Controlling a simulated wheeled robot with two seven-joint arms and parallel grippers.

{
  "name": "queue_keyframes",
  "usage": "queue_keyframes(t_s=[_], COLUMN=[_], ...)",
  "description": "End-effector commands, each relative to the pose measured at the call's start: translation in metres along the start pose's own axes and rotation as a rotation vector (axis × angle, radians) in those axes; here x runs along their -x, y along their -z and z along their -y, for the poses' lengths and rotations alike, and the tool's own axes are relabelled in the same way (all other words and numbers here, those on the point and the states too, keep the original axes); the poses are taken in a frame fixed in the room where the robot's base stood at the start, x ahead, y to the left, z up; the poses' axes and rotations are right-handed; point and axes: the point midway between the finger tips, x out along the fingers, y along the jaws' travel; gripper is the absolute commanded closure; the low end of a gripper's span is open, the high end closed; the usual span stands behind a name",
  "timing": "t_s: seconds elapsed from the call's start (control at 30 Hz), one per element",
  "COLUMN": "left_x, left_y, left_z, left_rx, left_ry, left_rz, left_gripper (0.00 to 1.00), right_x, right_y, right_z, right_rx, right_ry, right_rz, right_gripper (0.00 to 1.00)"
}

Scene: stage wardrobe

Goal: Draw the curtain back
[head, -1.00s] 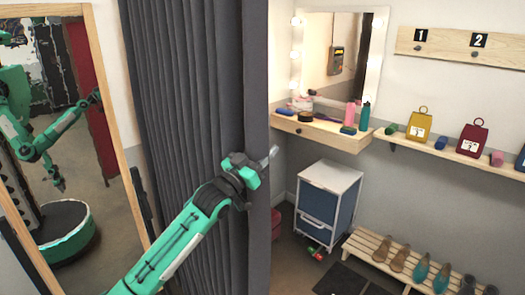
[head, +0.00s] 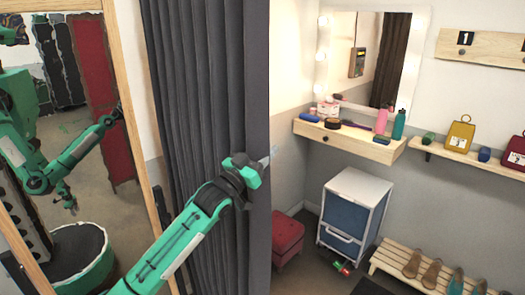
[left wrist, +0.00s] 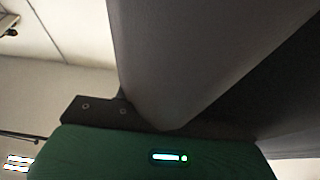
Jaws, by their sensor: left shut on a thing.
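The dark grey pleated curtain (head: 205,90) hangs full height in the middle-left of the head view, its right edge near the picture's middle. My left gripper (head: 262,164) is at that edge, shut on the curtain, at about mid-height in the picture. In the left wrist view the curtain cloth (left wrist: 200,60) fills the upper middle and right, running down to the gripper (left wrist: 170,130). The fingertips are largely hidden by cloth there. My right gripper is not directly in view.
A wood-framed mirror (head: 110,70) stands left of the curtain and reflects me. Right of the curtain are a red stool (head: 287,238), a blue-and-white drawer unit (head: 350,205), a vanity shelf (head: 350,139) and a shoe bench (head: 400,262).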

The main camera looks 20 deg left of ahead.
Motion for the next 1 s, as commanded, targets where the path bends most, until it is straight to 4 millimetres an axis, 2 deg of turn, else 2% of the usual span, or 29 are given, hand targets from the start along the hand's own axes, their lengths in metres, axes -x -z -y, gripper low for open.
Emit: queue_keyframes(t_s=[0.3,0.33,0.4,0.43,0.77,0.87,1.0], left_x=[0.0,0.0,0.0,0.0,0.003,0.013,0.036], left_y=[-0.001,-0.001,-0.001,-0.001,-0.002,-0.003,-0.005], left_z=[0.0,0.0,0.0,0.0,0.0,0.0,0.0], left_rx=[0.001,0.001,0.0,0.0,0.0,-0.001,-0.001], left_ry=[0.0,0.0,0.0,0.0,0.001,0.001,0.0], left_rz=[0.004,0.004,0.004,0.004,0.003,0.004,0.004], left_gripper=[1.0,0.54,0.41,0.38,0.38,0.38,0.38], right_x=[0.0,0.0,0.0,0.0,-0.002,-0.006,-0.016], right_y=[-0.001,-0.001,-0.002,-0.002,-0.002,-0.002,-0.002], right_z=[-0.004,-0.004,-0.005,-0.005,-0.004,-0.003,0.0], right_rx=[0.001,0.001,0.002,0.002,0.001,0.0,-0.001], right_ry=[-0.004,-0.005,-0.005,-0.005,-0.004,-0.003,0.0], right_rz=[0.002,0.002,0.002,0.002,0.002,0.002,0.001], right_gripper=[0.64,0.64,0.64,0.64,0.64,0.64,0.64])
